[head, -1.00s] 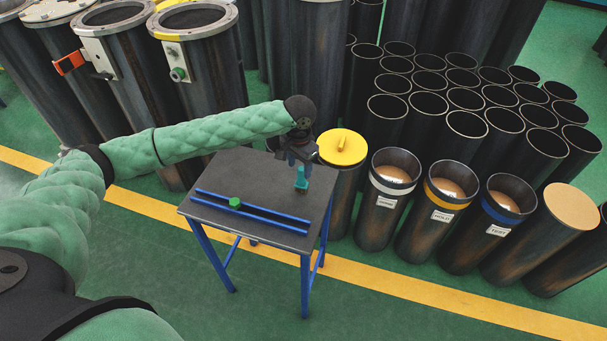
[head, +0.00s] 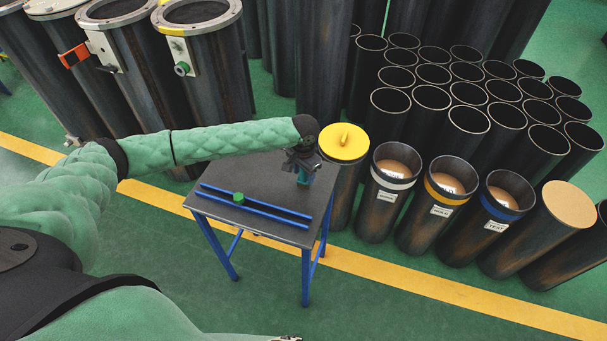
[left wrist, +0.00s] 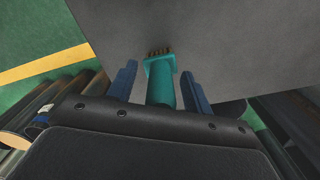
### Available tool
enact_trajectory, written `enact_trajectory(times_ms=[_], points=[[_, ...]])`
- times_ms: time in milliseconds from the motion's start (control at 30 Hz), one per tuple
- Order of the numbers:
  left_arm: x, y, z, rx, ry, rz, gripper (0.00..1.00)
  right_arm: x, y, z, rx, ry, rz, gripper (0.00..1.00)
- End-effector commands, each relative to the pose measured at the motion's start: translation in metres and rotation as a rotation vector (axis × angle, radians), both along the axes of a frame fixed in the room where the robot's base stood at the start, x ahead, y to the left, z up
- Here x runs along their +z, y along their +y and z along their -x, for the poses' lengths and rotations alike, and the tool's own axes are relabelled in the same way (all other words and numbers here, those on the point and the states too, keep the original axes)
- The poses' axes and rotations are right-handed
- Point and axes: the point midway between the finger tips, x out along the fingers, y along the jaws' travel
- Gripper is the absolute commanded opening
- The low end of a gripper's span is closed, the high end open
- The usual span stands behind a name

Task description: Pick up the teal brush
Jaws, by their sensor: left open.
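The teal brush (head: 304,178) is at the right side of the small dark table (head: 262,178), partly hidden by my left gripper (head: 302,164). In the left wrist view the brush (left wrist: 161,88) shows a teal handle, a wider teal head and short brown bristles. My left gripper (left wrist: 159,75) is open, with one blue finger on each side of the brush. Gaps show between the fingers and the brush. My right gripper is not clearly seen.
A blue rail with a green knob (head: 239,198) lies along the table's front. A yellow-lidded cylinder (head: 344,143) stands close to the table's right edge. Banded cylinders (head: 388,195) stand further right, with several open black tubes behind. Flanged cylinders (head: 200,50) stand back left.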

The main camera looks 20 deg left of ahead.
Motion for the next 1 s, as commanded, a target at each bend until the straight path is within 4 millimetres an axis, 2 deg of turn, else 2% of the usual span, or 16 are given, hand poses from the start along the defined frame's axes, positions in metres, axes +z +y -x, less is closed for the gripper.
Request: enact_trajectory(times_ms=[333, 567, 1000], points=[[-0.0045, 0.0001, 0.0, 0.0, 0.0, 0.0, 0.49, -0.0006, -0.0013, 0.004, 0.0, 0.002, 0.0, 0.36], [-0.0042, 0.0002, -0.0001, 0.0, 0.0, 0.0, 0.03, -0.0007, -0.0015, 0.0041, -0.001, 0.002, 0.001, 0.36], [0.0018, 0.0001, -0.0009, 0.0, -0.002, 0.001, 0.02, -0.0056, -0.0008, 0.0012, -0.001, 0.007, 0.002, 0.36]])
